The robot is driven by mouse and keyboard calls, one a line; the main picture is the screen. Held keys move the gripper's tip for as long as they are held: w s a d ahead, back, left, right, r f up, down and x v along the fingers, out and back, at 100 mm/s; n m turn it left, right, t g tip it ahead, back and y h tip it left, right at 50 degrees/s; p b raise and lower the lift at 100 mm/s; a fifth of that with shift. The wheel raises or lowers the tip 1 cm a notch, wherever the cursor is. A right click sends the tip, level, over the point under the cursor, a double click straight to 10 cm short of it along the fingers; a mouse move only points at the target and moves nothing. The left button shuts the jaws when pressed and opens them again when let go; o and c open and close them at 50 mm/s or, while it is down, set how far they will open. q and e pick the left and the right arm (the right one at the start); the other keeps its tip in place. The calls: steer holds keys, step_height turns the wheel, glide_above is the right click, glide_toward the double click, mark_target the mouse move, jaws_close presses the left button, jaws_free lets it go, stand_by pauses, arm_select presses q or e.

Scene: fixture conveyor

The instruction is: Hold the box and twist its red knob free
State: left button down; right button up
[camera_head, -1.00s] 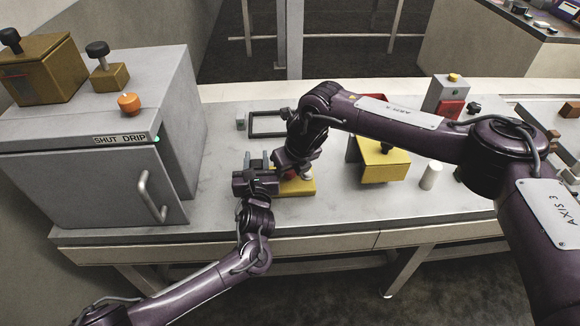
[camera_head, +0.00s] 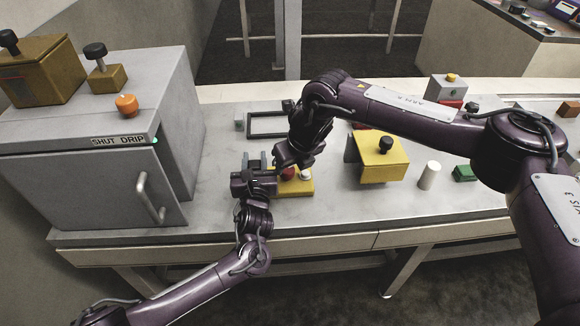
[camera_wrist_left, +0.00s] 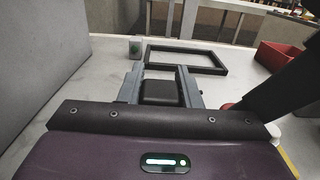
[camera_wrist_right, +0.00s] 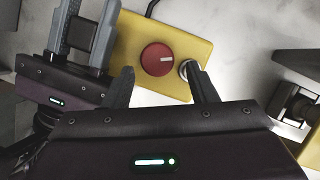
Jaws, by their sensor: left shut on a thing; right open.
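The yellow box (camera_head: 301,188) lies on the bench with a red knob (camera_head: 288,174) and a pale round button (camera_head: 306,175) on top. In the right wrist view the red knob (camera_wrist_right: 158,59) shows a white mark, and the yellow box (camera_wrist_right: 190,30) is seen from above. My left gripper (camera_head: 257,162) is shut on a dark block (camera_wrist_left: 160,93) at the box's left side; I cannot tell whether the block is joined to the box. My right gripper (camera_wrist_right: 158,80) is open and empty, its fingertips apart and near the knob's lower edge in that view.
A grey cabinet (camera_head: 90,180) stands at the left. A dark frame (camera_head: 266,124) lies behind the box. A larger yellow box with a black knob (camera_head: 378,165), a white cylinder (camera_head: 429,175) and a green block (camera_head: 464,173) stand to the right. Bare bench lies in front.

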arm_select(q)
steer(key=shift+s+f, duration=0.1)
steer(key=shift+f, duration=0.1)
arm_select(e)
steer(key=v, duration=0.4)
steer(key=shift+s+r, duration=0.1)
steer(key=shift+r, duration=0.2)
arm_select(q)
steer(key=c, duration=1.4)
jaws_free()
steer(key=o, duration=0.4)
steer(key=shift+r, duration=0.1)
arm_select(e)
steer(key=shift+f, duration=0.1)
arm_select(q)
steer(key=shift+o, duration=0.2)
steer(key=s, duration=1.2)
